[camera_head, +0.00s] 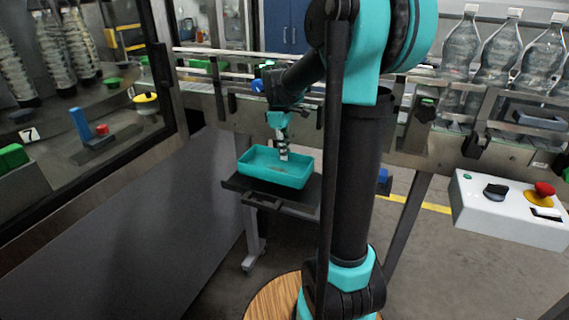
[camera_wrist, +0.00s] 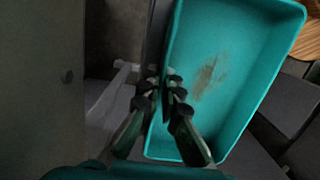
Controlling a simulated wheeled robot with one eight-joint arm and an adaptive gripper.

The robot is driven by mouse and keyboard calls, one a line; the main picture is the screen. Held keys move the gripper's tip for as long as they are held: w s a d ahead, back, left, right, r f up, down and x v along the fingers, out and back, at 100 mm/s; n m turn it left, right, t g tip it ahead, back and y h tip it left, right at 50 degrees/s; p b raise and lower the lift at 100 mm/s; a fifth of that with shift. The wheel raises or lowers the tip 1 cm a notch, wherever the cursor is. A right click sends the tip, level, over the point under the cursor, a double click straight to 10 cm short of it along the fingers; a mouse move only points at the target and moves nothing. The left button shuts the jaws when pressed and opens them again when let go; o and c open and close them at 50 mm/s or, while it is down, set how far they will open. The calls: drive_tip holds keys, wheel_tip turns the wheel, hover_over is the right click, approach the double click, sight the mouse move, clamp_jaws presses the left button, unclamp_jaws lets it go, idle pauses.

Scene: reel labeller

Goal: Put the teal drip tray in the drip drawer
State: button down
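The teal drip tray (camera_head: 275,178) is an open rectangular tub, roughly level over the dark drip drawer (camera_head: 236,184), which is pulled out below the conveyor. I cannot tell if the tray touches the drawer floor. My gripper (camera_head: 284,155) points down at the tray's far long wall. In the wrist view, my gripper (camera_wrist: 166,84) has its fingers close together on either side of the wall of the tray (camera_wrist: 235,60), which shows a brown stain on its floor. The gripper looks shut on that wall.
The conveyor (camera_head: 225,103) runs behind and above the drawer. A machine cabinet with a dark side panel (camera_head: 120,220) stands at left. A control box (camera_head: 505,212) with a red button is at right, and clear bottles (camera_head: 500,52) stand at the back right.

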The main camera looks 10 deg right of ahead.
sight(284, 162)
drive_tip(key=shift+f, duration=2.15)
drive_tip(key=shift+f, duration=0.1)
drive_tip(key=c, duration=2)
unclamp_jaws()
drive_tip(key=r, duration=0.8)
drive_tip(key=w+a+r, duration=0.1)
drive_tip(key=r, duration=0.3)
drive_tip(key=shift+s, duration=0.1)
